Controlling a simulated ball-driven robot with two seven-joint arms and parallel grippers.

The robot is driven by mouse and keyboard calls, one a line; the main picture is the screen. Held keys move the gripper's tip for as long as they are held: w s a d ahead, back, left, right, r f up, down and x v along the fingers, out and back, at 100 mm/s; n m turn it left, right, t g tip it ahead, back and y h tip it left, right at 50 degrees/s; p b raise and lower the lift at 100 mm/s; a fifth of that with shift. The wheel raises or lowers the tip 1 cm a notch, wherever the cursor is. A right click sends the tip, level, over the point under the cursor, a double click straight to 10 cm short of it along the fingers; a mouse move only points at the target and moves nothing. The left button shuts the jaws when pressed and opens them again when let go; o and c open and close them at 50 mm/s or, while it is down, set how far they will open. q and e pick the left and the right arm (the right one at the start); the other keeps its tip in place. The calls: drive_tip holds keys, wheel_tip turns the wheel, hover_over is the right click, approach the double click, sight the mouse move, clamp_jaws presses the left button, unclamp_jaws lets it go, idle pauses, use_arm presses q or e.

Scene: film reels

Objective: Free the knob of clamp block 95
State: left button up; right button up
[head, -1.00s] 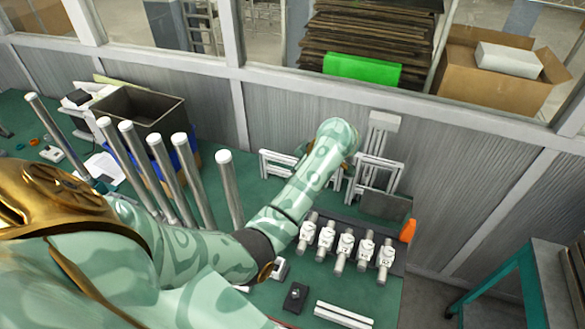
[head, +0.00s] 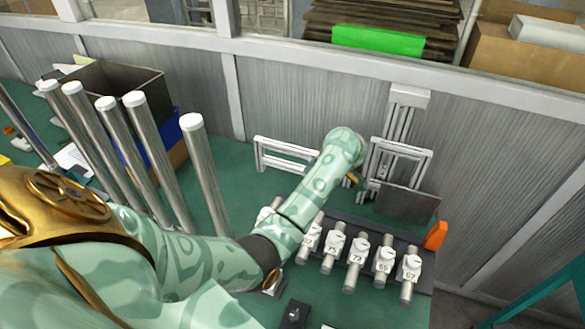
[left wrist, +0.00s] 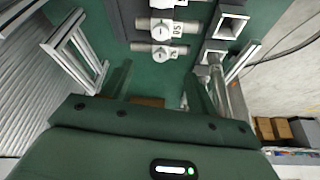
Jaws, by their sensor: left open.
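A row of white clamp blocks on metal bars stands on a dark rack at the right in the head view; a middle one (head: 356,254) shows a round knob and a number tag. Another white block (head: 268,211) is partly hidden behind my left arm. I cannot tell for sure which tag reads 95. In the left wrist view, a white clamp block (left wrist: 163,51) on a bar lies just beyond my left gripper (left wrist: 158,86). That gripper is open, its fingers apart and empty. In the head view my own forearm hides it. My right gripper is out of view.
White metal frames (head: 286,152) stand along the back wall. An orange piece (head: 436,235) sits at the rack's right end. Tall metal posts (head: 205,165) and a dark bin (head: 108,88) are at the left. A small black block (head: 293,315) lies in front.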

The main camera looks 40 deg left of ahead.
use_arm(q)
drive_tip(key=b+x, duration=0.2)
drive_tip(key=x, duration=0.3)
drive_tip(key=b+x, duration=0.3)
drive_tip(key=x, duration=0.3)
drive_tip(key=b+x, duration=0.3)
drive_tip(key=x, duration=0.3)
drive_tip(key=shift+d+f, duration=0.2)
drive_tip(key=shift+d, duration=0.1)
drive_tip(key=shift+a+f+b, duration=0.2)
drive_tip(key=shift+f+b, duration=0.1)
drive_tip(key=shift+b, duration=0.1)
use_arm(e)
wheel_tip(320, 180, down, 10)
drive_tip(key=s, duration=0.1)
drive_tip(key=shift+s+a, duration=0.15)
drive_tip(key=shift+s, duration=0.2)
use_arm(q)
drive_tip(key=shift+c, duration=0.3)
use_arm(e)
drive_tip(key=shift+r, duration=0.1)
use_arm(q)
drive_tip(key=c, duration=0.9)
